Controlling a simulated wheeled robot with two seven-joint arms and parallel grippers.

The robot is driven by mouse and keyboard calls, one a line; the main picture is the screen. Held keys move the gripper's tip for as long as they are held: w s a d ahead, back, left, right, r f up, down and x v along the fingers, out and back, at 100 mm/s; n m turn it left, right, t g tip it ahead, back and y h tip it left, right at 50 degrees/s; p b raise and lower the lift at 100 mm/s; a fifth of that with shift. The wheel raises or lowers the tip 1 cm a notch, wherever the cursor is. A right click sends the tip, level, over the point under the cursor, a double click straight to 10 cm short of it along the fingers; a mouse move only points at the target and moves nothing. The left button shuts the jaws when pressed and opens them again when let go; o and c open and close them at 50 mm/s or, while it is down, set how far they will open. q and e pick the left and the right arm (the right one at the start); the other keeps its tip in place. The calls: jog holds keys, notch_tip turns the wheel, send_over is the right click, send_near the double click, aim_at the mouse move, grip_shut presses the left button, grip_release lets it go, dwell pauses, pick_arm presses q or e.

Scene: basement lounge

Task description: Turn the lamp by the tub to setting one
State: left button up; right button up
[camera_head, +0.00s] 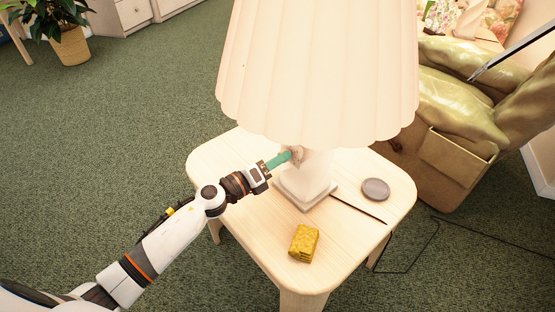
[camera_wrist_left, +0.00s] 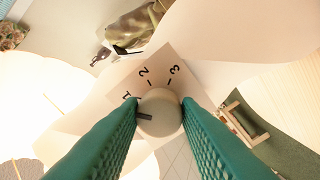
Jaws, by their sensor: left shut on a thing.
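The lamp, with a large cream pleated shade (camera_head: 318,70) and a pale base (camera_head: 305,192), stands upright on a light wooden side table (camera_head: 262,232). My left gripper (camera_head: 292,157) reaches in from the left below the shade, at the lamp's stem. In the left wrist view its green fingers (camera_wrist_left: 158,125) are shut on a round pale knob (camera_wrist_left: 160,104). The knob's dark pointer line points left, a little below the mark 1. A plate (camera_wrist_left: 155,72) behind it carries the marks 1, 2 and 3. My right gripper is not in view.
An olive cushioned seat (camera_head: 455,105) stands close at the right. A potted plant (camera_head: 70,48) is far left. Green carpet (camera_head: 120,130) is clear at left.

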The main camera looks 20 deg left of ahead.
pick_arm(q)
jog(key=o, duration=1)
jog(key=b+v, duration=0.1)
jog(key=v, duration=1.1)
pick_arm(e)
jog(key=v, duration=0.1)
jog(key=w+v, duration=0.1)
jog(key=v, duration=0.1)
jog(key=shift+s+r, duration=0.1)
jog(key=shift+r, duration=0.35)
